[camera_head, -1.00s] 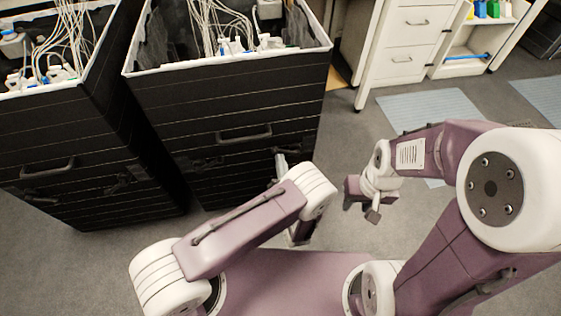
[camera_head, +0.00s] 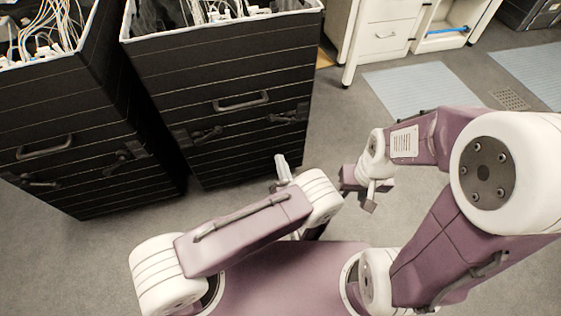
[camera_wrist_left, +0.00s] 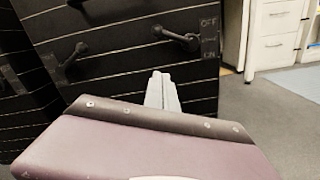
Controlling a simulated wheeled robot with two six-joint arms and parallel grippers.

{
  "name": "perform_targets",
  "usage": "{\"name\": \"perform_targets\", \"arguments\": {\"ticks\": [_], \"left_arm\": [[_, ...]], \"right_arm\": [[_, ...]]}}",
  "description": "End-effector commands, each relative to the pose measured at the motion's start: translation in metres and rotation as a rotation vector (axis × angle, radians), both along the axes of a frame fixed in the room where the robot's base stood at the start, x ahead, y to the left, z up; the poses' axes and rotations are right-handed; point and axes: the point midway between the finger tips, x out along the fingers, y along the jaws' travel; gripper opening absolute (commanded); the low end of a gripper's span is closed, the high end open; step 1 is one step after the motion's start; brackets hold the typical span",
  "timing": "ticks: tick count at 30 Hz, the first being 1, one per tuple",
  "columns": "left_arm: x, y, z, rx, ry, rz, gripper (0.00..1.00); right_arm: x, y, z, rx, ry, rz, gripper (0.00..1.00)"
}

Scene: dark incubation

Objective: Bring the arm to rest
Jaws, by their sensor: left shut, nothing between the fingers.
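My left arm is folded low over my base, and its gripper (camera_head: 283,168) points toward the front of the black cabinet. In the left wrist view its two pale fingers (camera_wrist_left: 162,92) are together with nothing between them. They appear apart from the cabinet front. My right arm is bent at the right, and its gripper (camera_head: 369,196) hangs over the floor. Its fingers are too small and turned to tell whether they are open.
Two black cabinets (camera_head: 240,75) (camera_head: 50,110) with cables in their open tops stand ahead. A lever handle (camera_wrist_left: 178,38) beside OFF and ON labels is on one front. White drawers (camera_head: 385,35) stand at the back right. Grey floor with pale mats (camera_head: 420,90) is clear.

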Motion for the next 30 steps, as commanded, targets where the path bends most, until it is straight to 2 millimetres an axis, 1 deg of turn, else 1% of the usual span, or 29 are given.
{"name": "perform_targets", "arguments": {"ticks": [10, 12, 14, 16, 17, 18, 19, 20, 21, 22, 23, 24, 26, 27, 30], "left_arm": [[0.000, 0.000, 0.000, 0.000, 0.000, 0.000, 0.00], [0.001, 0.005, 0.003, -0.008, 0.002, 0.020, 0.00], [0.004, 0.021, 0.011, -0.038, 0.011, 0.093, 0.00], [0.006, 0.062, 0.028, -0.117, 0.031, 0.268, 0.00], [0.003, 0.085, 0.036, -0.168, 0.041, 0.372, 0.00], [-0.007, 0.119, 0.048, -0.256, 0.053, 0.533, 0.00], [-0.019, 0.144, 0.055, -0.335, 0.061, 0.664, 0.00], [-0.035, 0.168, 0.062, -0.425, 0.063, 0.802, 0.00], [-0.060, 0.193, 0.069, -0.556, 0.056, 0.983, 0.00], [-0.080, 0.206, 0.072, -0.659, 0.044, 1.114, 0.00], [-0.100, 0.215, 0.075, -0.767, 0.026, 1.238, 0.00], [-0.124, 0.219, 0.078, -0.913, -0.008, 1.390, 0.00], [-0.151, 0.216, 0.081, -1.129, -0.075, 1.588, 0.00], [-0.164, 0.210, 0.084, -1.267, -0.129, 1.698, 0.00], [-0.179, 0.192, 0.093, -1.582, -0.282, 1.908, 0.00]], "right_arm": [[0.000, 0.000, 0.000, 0.000, 0.000, 0.000, 0.36], [0.000, 0.000, 0.000, 0.000, 0.000, 0.000, 0.36], [0.000, 0.000, 0.002, 0.000, 0.000, 0.000, 0.36], [0.000, 0.000, 0.005, 0.000, 0.000, 0.000, 0.36], [0.000, 0.000, 0.006, 0.000, 0.000, 0.000, 0.36], [0.000, 0.000, 0.008, 0.000, 0.000, 0.000, 0.36], [0.000, 0.000, 0.010, 0.000, 0.000, 0.000, 0.36], [0.000, 0.000, 0.011, 0.000, 0.000, 0.000, 0.36], [0.000, 0.000, 0.013, 0.000, 0.000, 0.000, 0.36], [0.000, 0.000, 0.015, 0.000, 0.000, 0.000, 0.36], [0.000, 0.000, 0.016, 0.000, 0.000, 0.000, 0.36], [0.000, 0.000, 0.017, 0.000, 0.000, 0.000, 0.36], [0.000, 0.000, 0.020, 0.000, 0.000, 0.000, 0.36], [0.000, 0.000, 0.021, 0.000, 0.000, 0.000, 0.36], [0.000, 0.000, 0.024, 0.000, 0.000, 0.000, 0.36]]}}
